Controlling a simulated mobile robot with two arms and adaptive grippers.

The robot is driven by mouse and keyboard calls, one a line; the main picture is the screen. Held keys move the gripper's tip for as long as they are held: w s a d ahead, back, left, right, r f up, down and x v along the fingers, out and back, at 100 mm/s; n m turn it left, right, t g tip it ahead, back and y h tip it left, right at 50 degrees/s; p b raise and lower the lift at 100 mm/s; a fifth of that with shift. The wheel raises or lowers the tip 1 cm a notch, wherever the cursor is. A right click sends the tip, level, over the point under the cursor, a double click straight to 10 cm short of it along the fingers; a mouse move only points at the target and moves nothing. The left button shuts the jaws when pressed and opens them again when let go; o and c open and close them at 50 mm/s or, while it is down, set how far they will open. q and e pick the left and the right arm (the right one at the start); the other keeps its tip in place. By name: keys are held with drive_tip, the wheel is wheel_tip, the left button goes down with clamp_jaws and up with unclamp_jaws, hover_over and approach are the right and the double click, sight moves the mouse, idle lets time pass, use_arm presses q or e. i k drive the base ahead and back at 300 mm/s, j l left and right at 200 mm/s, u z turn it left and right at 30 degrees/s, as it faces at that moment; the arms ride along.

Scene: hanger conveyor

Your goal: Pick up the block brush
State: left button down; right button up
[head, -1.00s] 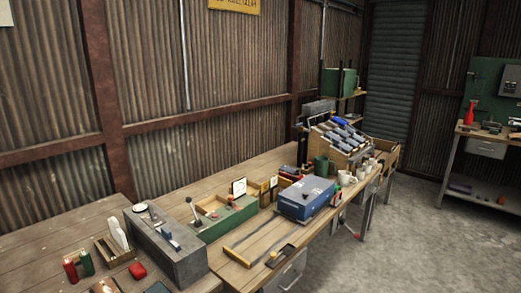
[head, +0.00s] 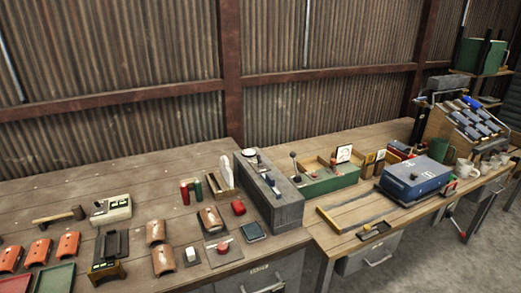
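I cannot tell for certain which item is the block brush; the pieces are small. One candidate is a small block (head: 192,255) with a pale top and dark base, lying near the front of the left table among curved brown pieces. Another is a dark flat piece with a yellowish part (head: 374,231) near the front edge of the right table. Neither of my grippers is in view.
A grey metal box (head: 285,205) stands where the two tables meet. A green box (head: 328,180), a blue case (head: 415,178) and a rack of dark rolls (head: 475,125) stand to the right. Bare wood (head: 120,180) lies at the back left.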

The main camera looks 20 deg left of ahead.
sight(190, 181)
drive_tip(key=u, duration=1.3)
